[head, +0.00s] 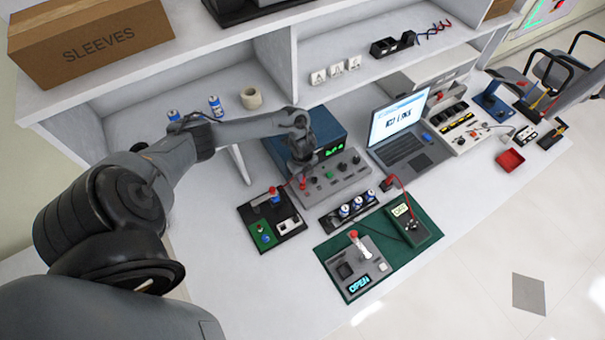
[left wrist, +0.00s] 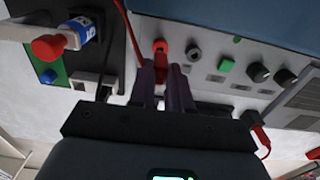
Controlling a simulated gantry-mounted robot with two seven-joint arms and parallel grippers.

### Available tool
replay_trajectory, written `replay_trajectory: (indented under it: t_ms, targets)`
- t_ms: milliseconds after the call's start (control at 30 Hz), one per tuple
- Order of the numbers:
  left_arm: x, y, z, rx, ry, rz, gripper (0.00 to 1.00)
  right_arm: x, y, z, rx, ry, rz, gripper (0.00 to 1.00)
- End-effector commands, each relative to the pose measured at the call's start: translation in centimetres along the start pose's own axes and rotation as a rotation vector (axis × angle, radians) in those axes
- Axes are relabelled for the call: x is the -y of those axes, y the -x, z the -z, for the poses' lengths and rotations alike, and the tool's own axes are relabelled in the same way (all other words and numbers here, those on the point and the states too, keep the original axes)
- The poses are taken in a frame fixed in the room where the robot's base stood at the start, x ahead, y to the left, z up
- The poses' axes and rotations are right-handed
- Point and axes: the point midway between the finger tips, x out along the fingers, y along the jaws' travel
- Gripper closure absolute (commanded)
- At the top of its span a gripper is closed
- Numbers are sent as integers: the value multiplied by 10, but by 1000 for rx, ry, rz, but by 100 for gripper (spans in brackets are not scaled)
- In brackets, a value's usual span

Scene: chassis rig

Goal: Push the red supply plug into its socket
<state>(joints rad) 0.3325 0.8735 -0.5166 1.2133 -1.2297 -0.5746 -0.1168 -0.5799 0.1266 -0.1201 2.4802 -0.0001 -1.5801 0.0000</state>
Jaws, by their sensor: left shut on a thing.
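My left gripper (head: 302,174) is over the left end of the grey supply panel (head: 335,178), just in front of the blue supply unit (head: 325,137). In the left wrist view its two fingers (left wrist: 166,85) are shut on the red supply plug (left wrist: 160,64), with a red lead running up and left from it. A red socket (left wrist: 161,45) on the panel lies right at the fingertips, in line with the plug. The fingers partly hide the plug, so I cannot tell how deep it sits. A black socket (left wrist: 193,52) is beside the red one. My right gripper is out of view.
A black tray with a green board (head: 263,236) and a red-capped part lies left of the panel. A cell holder (head: 348,211) and green mat (head: 391,265) lie in front. A laptop (head: 400,135) stands right. The white bench front left is bare.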

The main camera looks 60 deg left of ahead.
Motion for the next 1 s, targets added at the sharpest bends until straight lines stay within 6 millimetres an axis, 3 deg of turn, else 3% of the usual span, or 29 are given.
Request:
replay_trajectory:
  t_ms: [1000]
  targets:
    - [0, -17, 0, -1, 0, 1, 100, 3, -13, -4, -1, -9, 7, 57]
